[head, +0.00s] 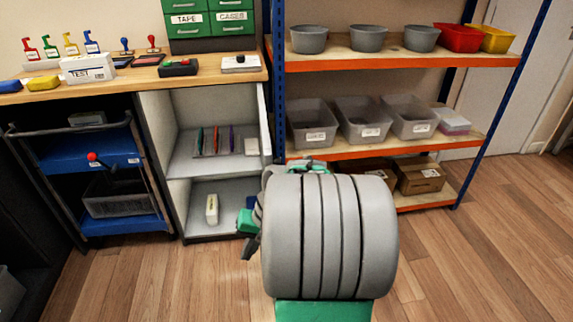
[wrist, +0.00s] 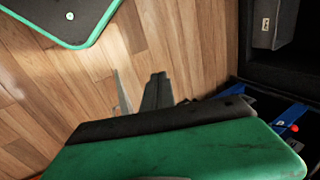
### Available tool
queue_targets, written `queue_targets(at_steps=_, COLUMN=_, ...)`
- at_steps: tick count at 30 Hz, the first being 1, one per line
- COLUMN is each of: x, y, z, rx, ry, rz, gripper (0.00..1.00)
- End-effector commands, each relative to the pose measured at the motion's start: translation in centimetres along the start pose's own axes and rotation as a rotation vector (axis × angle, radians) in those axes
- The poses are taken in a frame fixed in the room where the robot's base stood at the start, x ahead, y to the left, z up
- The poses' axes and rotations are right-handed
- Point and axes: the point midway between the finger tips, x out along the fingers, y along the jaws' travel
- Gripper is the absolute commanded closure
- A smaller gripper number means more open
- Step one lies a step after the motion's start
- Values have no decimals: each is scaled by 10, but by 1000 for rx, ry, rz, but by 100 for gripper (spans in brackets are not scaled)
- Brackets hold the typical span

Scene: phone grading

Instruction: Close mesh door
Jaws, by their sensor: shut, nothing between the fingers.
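An open-fronted white cabinet (head: 163,160) stands under the wooden bench. A pale upright panel (head: 265,118) runs along its right front edge, seen nearly edge-on. It looks like the door swung open, but I cannot make out any mesh. My arm hides its lower part. My gripper (head: 247,250) is low in front of the cabinet's lower right corner, pointing down and left. In the wrist view its dark fingers (wrist: 157,92) are together and empty. A thin pale strip (wrist: 122,92) shows beside them; I cannot tell whether it is the door or whether they touch.
The cabinet shelves hold upright coloured items (head: 215,140) and a white bottle-like object (head: 212,208). A blue-shelved trolley (head: 107,158) with a red knob stands left. A shelving rack (head: 400,148) with bins and boxes stands right. The wooden floor (head: 170,285) is clear in front.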

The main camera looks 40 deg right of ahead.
Motion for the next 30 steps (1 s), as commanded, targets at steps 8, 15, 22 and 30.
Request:
queue_targets(at_steps=8, x=-88, y=64, z=-35, rx=357, ry=60, rz=-255, gripper=100)
queue_targets(at_steps=15, x=-165, y=96, z=-51, rx=231, ry=228, rz=-284, gripper=100)
queue_targets(at_steps=22, x=-229, y=105, z=-66, rx=-124, ry=375, rz=-129, gripper=100)
queue_targets(at_steps=30, x=-216, y=105, z=-76, rx=-200, ry=396, rz=-94, gripper=100)
